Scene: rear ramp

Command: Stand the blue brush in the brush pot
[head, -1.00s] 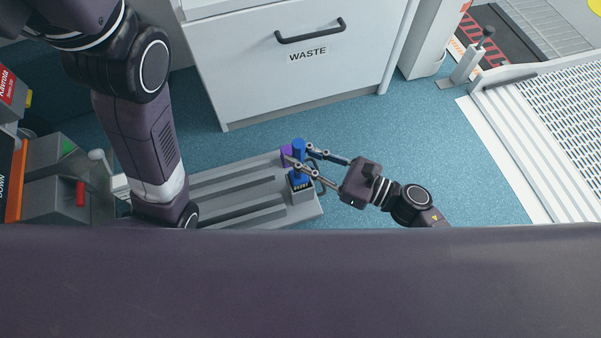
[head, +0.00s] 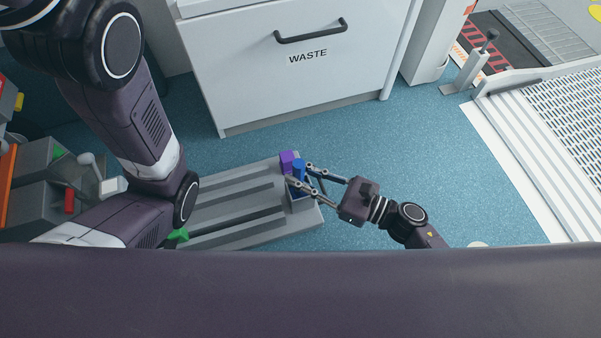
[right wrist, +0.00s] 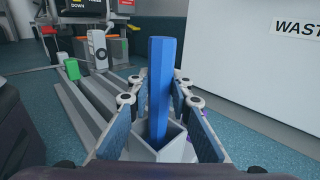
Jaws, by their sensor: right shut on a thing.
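The blue brush (head: 298,167) stands upright in the head view. It also shows in the right wrist view (right wrist: 161,80), with its lower end inside the open grey brush pot (right wrist: 172,149). In the head view the pot (head: 300,206) is at the right end of the grey ramp, partly hidden by my fingers and the brush. My right gripper (head: 299,173) is shut on the brush, one finger on each side, at the pot. The brush's lower tip is hidden by the pot walls. My left arm comes in from the left; its gripper is not seen.
A purple block (head: 287,158) is close behind the brush. A white cabinet marked WASTE (head: 290,85) stands behind.

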